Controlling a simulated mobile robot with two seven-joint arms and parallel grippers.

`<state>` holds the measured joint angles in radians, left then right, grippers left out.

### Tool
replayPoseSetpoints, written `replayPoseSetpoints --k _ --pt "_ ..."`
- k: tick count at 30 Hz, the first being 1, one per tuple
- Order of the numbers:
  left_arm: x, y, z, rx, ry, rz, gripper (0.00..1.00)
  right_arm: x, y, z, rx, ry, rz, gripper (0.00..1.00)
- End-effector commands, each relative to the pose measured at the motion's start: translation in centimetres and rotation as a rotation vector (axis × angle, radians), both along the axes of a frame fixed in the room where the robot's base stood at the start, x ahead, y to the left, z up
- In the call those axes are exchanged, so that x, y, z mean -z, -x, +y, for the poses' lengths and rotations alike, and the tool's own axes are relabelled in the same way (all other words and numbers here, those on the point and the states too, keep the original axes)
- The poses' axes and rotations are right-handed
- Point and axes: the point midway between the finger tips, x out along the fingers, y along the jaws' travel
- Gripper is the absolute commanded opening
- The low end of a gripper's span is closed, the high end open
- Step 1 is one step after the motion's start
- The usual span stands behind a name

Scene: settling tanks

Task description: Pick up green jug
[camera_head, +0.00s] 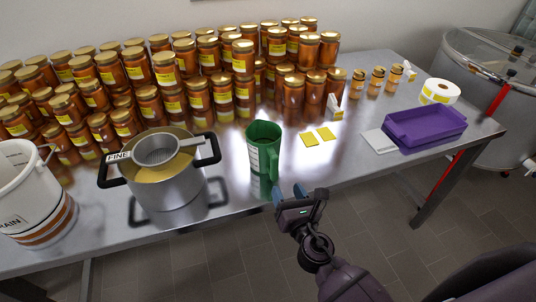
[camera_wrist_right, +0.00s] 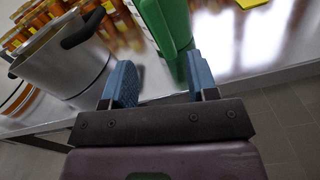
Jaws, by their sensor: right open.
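The green jug (camera_head: 263,148) stands upright near the front edge of the steel table, with its open top up and a white label on its left side. Its handle faces toward the front right. My right gripper (camera_head: 283,193) is just in front of the jug at the table edge. In the right wrist view the blue fingers (camera_wrist_right: 160,84) are apart, and the jug (camera_wrist_right: 168,28) shows beyond and between them, close to the right finger. I cannot tell whether that finger touches the handle. My left gripper is not in view.
A steel pot (camera_head: 166,190) with a sieve stands left of the jug, and a white bucket (camera_head: 32,205) further left. Many honey jars fill the table's back. Yellow cards (camera_head: 309,140), a purple tray (camera_head: 425,127) and a label roll (camera_head: 440,92) lie to the right.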

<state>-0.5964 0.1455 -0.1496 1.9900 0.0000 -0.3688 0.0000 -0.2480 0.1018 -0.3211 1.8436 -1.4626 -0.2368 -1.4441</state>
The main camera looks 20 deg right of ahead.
Motion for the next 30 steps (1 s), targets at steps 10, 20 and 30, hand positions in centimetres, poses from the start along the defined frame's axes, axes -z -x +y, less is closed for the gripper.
replayPoseSetpoints --k 10,20,30 --pt "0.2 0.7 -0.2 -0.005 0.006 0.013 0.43 -0.1 -1.0 0.2 -0.007 0.214 -0.013 0.53" --pt "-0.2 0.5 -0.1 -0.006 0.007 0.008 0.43 -0.1 -5.1 0.3 -0.008 0.209 -0.013 0.53" --pt "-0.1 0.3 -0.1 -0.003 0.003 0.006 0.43 0.1 -8.1 0.7 -0.007 0.207 -0.014 0.53"
